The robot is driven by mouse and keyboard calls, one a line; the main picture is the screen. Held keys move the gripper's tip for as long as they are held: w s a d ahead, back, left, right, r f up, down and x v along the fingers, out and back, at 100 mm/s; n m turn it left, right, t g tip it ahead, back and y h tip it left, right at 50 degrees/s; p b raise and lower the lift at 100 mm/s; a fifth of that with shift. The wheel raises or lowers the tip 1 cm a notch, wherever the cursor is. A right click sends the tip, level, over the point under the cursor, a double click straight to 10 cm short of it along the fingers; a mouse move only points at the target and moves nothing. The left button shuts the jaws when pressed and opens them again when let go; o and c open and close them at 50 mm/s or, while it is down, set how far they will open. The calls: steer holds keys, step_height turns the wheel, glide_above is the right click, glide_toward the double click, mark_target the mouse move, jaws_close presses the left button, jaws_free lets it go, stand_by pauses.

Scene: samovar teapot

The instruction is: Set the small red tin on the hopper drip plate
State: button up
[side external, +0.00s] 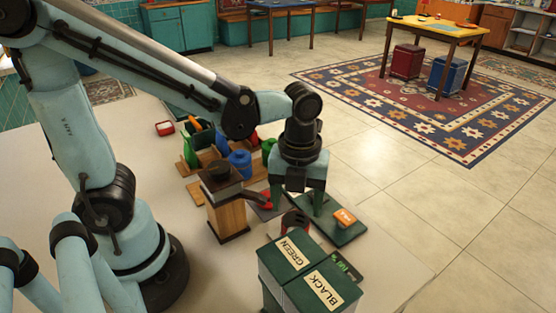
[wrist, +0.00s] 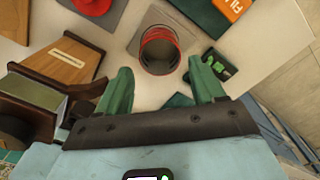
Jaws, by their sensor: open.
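My gripper (side external: 297,203) is open and points down above the table near the tin. In the wrist view, the tin lies beyond the two green fingertips (wrist: 161,82), roughly centred between them, with nothing in the grip. The wooden hopper (side external: 228,212) stands left of my gripper, with a dark spout. A grey plate (wrist: 94,20) near it, likely the drip plate, has a red item (wrist: 92,5) on it.
A dark green board (side external: 347,238) with an orange box (side external: 344,217) lies right of my gripper. Boxes marked GREEN (side external: 290,251) and BLACK (side external: 326,288) stand in front. Coloured containers crowd behind the hopper.

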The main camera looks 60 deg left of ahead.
step_height(320, 180, up, 6)
steer(key=a+n+t, duration=0.3)
steer(key=n, duration=1)
steer(key=a+n+t, duration=0.4)
steer(key=n, duration=1)
steer(key=shift+w+a, duration=0.25)
